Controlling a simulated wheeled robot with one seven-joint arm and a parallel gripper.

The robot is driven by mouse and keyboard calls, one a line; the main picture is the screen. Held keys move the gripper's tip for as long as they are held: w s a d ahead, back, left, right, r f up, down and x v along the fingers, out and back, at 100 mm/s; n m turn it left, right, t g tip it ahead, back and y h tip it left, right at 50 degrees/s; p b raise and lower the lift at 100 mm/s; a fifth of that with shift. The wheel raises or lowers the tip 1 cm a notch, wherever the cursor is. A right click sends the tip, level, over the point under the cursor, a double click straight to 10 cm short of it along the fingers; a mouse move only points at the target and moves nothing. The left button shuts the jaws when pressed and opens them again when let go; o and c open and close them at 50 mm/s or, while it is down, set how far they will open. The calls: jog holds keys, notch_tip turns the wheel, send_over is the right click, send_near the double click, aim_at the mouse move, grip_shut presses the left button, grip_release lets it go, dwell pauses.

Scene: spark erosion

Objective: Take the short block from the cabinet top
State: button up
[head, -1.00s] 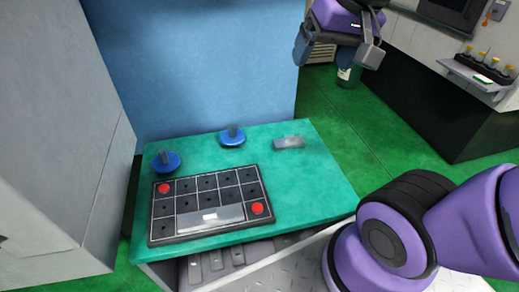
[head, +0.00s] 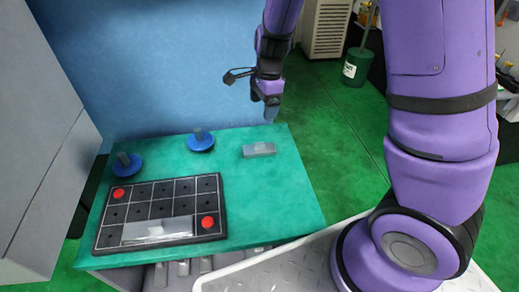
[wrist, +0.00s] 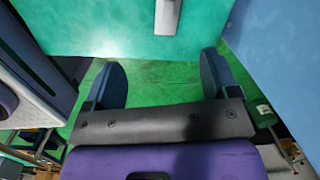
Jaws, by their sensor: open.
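The short block (head: 258,149) is a small grey bar lying on the teal cabinet top (head: 262,205), near its back right corner. It also shows in the wrist view as a grey bar (wrist: 168,14) at the top edge, partly cut off. My gripper (head: 270,108) hangs in the air above and behind the block in the head view. In the wrist view my gripper (wrist: 160,76) has its two dark fingers spread wide with nothing between them. The block lies beyond the fingertips, apart from them.
A black gridded tray (head: 105,240) with red knobs and a pale bar (head: 157,231) sits at the front left. Two blue discs with grey pegs, one left (head: 127,165) and one right (head: 200,140), stand behind it. A blue wall (head: 150,70) rises behind the cabinet.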

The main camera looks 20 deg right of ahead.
aim_at(259, 143)
jog(key=f+m, duration=0.1)
jog(key=f, duration=0.1)
jog(key=w+f+m, duration=0.1)
jog(key=f, duration=0.2)
jog(key=w+f+m+h, duration=0.1)
jog(key=f, duration=0.2)
jog(key=shift+a+f+g, duration=0.1)
jog(key=shift+a+g, duration=0.05)
jog(key=shift+g, duration=0.15)
jog(key=f, duration=1)
jog(key=shift+w+f, duration=0.2)
jog(key=shift+f, duration=0.1)
jog(key=shift+c, duration=0.5)
jog(key=c, duration=1.1)
